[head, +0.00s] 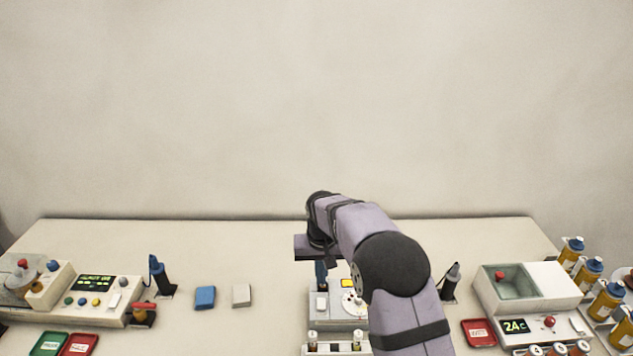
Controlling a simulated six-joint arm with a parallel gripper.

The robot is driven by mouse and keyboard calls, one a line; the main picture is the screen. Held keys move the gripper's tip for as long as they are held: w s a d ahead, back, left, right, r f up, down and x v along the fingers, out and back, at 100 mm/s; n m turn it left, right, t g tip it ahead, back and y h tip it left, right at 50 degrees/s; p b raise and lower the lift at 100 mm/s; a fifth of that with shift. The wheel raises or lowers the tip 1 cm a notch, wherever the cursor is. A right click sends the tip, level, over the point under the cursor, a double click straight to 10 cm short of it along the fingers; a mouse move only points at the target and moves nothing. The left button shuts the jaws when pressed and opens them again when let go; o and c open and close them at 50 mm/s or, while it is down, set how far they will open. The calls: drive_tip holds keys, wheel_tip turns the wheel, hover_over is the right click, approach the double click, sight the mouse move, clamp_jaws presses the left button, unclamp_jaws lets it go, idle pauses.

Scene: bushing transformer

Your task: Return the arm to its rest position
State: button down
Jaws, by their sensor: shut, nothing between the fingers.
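My arm is purple with dark joints and reaches from the lower right up to the middle of the head view. Its end points down, and my gripper (324,268) hangs above the grey device (321,313) in the middle of the table. The gripper is shut and holds nothing. Its fingers are small and partly hidden by the wrist and arm. My forearm hides the right part of the device.
The table (190,240) has a clear back strip. A control box (95,283) stands left, with a blue sponge (205,297) and a white block (241,295) nearer the middle. A tank unit with a display (515,326) and several amber bottles (588,270) stand right.

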drive_tip(key=s+d+f+g, duration=0.1)
drive_tip(key=s+f, duration=0.1)
drive_tip(key=s, duration=0.3)
drive_tip(key=s+d+f+n+g, duration=0.1)
drive_tip(key=s+f, duration=0.2)
drive_tip(key=s, duration=0.2)
drive_tip(key=s+d+f+n+g, duration=0.1)
drive_tip(key=s+f, duration=0.2)
drive_tip(key=s, duration=0.2)
drive_tip(key=shift+d+f+h, duration=0.2)
drive_tip(key=shift+f+h, duration=0.05)
drive_tip(key=shift+h, duration=0.05)
drive_tip(key=s+d+r+g+b, duration=0.15)
drive_tip(key=s+d, duration=0.25)
drive_tip(key=s, duration=0.6)
drive_tip(key=s+d+r+b, duration=0.1)
drive_tip(key=s+d+r, duration=0.15)
drive_tip(key=s, duration=0.65)
drive_tip(key=w+d+r+m+t, duration=0.1)
drive_tip(key=w+d+r+m+t+b, duration=0.1)
drive_tip(key=d, duration=0.1)
drive_tip(key=shift+r+t, duration=0.35)
